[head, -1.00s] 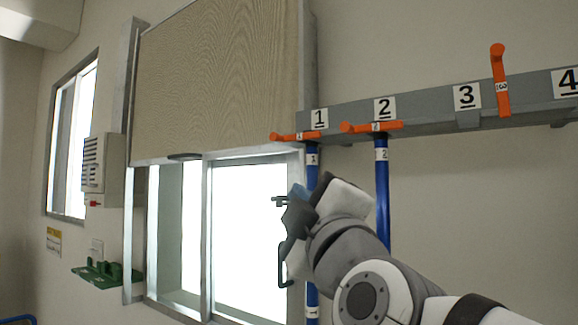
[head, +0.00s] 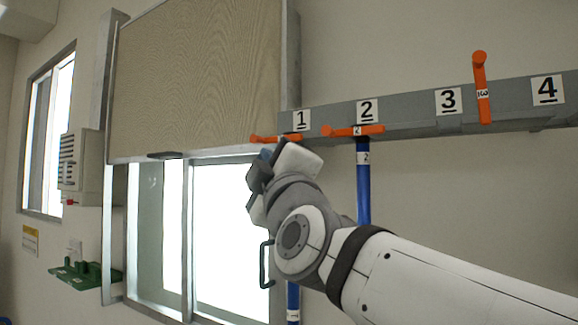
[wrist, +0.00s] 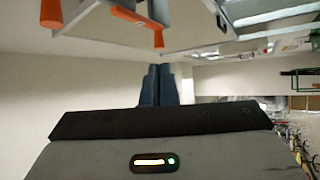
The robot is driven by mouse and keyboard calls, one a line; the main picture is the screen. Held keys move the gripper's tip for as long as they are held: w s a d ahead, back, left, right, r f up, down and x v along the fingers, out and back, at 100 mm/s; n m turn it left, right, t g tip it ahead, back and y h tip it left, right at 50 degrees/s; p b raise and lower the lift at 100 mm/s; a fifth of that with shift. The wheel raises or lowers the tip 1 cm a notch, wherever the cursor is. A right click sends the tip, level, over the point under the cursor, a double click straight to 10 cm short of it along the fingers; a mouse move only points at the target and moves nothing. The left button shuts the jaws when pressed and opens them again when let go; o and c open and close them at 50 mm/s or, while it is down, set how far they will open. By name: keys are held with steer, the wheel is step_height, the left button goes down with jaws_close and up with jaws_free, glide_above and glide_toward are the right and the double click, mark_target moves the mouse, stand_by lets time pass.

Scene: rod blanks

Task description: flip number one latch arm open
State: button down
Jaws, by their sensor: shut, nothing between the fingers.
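The number one latch arm (head: 275,138) is orange and lies flat, sticking out to the left under the "1" label on the grey rail (head: 420,112). My gripper (head: 264,158) is just below it in the head view, mostly hidden by my own wrist. In the wrist view the dark fingers (wrist: 158,84) are together and empty. Above them hang two orange arm ends, one near the fingertips (wrist: 158,36) and one farther left (wrist: 52,12); I cannot tell their numbers. A gap shows between the fingertips and the nearer end. The blue number one rod (head: 293,300) is mostly hidden behind my arm.
The number two latch arm (head: 352,130) also lies flat, above its blue rod (head: 363,185). The number three latch arm (head: 481,88) stands upright. A window (head: 230,235) with a wooden panel (head: 195,80) is at left. The wall below the rail at right is clear.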

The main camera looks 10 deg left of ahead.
mark_target(255, 141)
steer(key=p+x, duration=0.1)
steer(key=x, duration=0.5)
steer(key=shift+w+a+r+p, duration=0.15)
steer(key=shift+w+p, duration=0.15)
steer(key=shift+p, duration=0.1)
